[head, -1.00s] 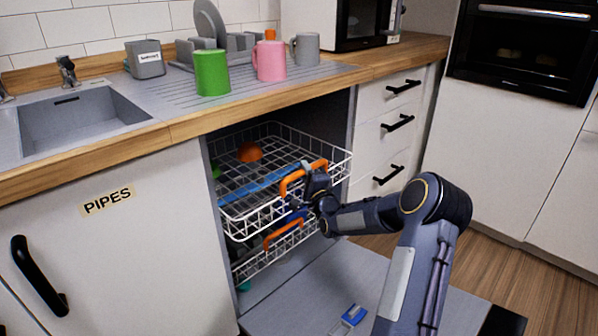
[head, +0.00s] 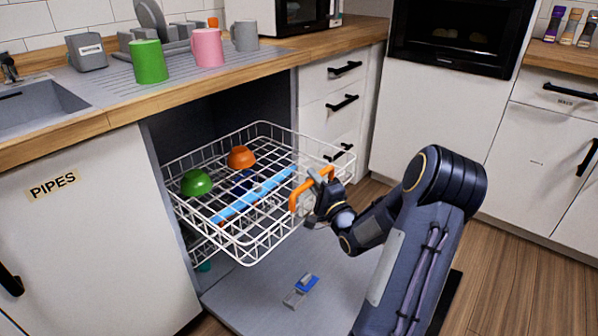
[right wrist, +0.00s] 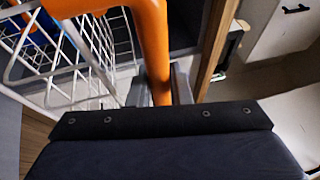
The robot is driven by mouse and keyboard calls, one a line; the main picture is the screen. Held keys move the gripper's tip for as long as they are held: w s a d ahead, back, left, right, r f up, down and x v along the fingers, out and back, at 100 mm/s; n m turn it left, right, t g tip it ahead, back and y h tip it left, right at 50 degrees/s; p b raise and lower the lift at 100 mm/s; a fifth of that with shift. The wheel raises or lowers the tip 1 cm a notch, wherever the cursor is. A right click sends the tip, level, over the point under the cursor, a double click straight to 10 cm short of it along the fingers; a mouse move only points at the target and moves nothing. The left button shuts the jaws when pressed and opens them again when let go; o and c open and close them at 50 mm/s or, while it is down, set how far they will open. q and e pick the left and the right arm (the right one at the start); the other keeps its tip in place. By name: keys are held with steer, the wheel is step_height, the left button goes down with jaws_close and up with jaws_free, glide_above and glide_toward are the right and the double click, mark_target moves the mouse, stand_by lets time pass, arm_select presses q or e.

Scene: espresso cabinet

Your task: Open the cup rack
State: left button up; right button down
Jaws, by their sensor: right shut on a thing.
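The cup rack (head: 247,251) is a white wire basket, the upper one in the dishwasher, and it sticks well out of the opening. Its orange handle (head: 299,196) is on the front right side. My right gripper (head: 312,192) is shut on this handle. In the right wrist view the orange handle (right wrist: 152,45) runs down between the fingers of my right gripper (right wrist: 162,88). A green bowl (head: 196,183), an orange bowl (head: 241,157) and a long blue item (head: 250,197) lie in the rack. My left gripper is out of view.
The dishwasher door (head: 345,275) lies folded down below the rack, with a blue and grey piece (head: 304,285) on it. A lower rack (head: 205,252) sits mostly hidden inside. Drawers (head: 335,105) stand to the right. Mugs stand on the counter above.

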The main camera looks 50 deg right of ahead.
steer(key=shift+s+d, duration=0.15)
steer(key=shift+s, duration=1.15)
steer(key=c, duration=1.3)
jaws_free()
steer(key=p+v, duration=0.2)
steer(key=v, duration=0.5)
steer(key=shift+s+f, duration=0.15)
steer(key=shift+s, duration=0.2)
